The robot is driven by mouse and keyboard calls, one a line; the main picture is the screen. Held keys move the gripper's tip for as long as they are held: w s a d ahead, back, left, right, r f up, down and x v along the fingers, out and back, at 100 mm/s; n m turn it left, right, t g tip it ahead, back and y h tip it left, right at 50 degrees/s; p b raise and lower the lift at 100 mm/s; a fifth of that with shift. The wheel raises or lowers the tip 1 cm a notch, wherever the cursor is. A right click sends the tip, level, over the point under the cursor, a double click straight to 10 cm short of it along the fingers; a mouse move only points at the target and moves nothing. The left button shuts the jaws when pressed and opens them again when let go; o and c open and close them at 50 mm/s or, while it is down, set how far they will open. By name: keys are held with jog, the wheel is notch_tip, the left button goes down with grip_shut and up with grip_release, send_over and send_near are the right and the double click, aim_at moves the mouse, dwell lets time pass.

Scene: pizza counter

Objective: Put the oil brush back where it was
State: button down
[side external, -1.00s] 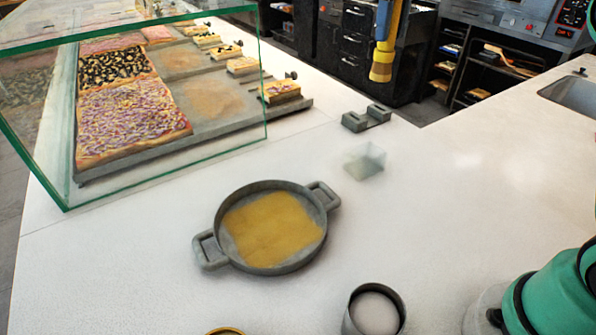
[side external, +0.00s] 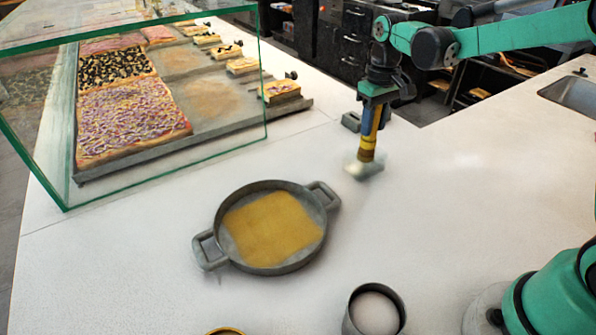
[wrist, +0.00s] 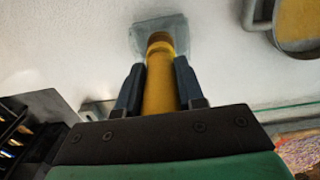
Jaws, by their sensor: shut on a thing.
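In the wrist view the yellow brush (wrist: 160,85) sits between the two dark fingers of my gripper (wrist: 158,92). The brush's lower end is at the small clear container (side external: 355,172) on the white counter; this container also shows in the wrist view (wrist: 144,42) around the brush tip. I cannot tell whether the tip touches its bottom.
A grey two-handled pan (side external: 222,250) with a yellow square in it stands left of the container. A grey slotted block (side external: 351,121) is just behind my gripper. A round cup (side external: 352,322) stands at the front. A glass case (side external: 265,90) with pizzas is at left.

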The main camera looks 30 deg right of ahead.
jog(key=shift+f, duration=1.15)
jog(key=c, duration=0.5)
grip_release()
jog(key=shift+f, duration=0.1)
jog(key=shift+c, duration=0.2)
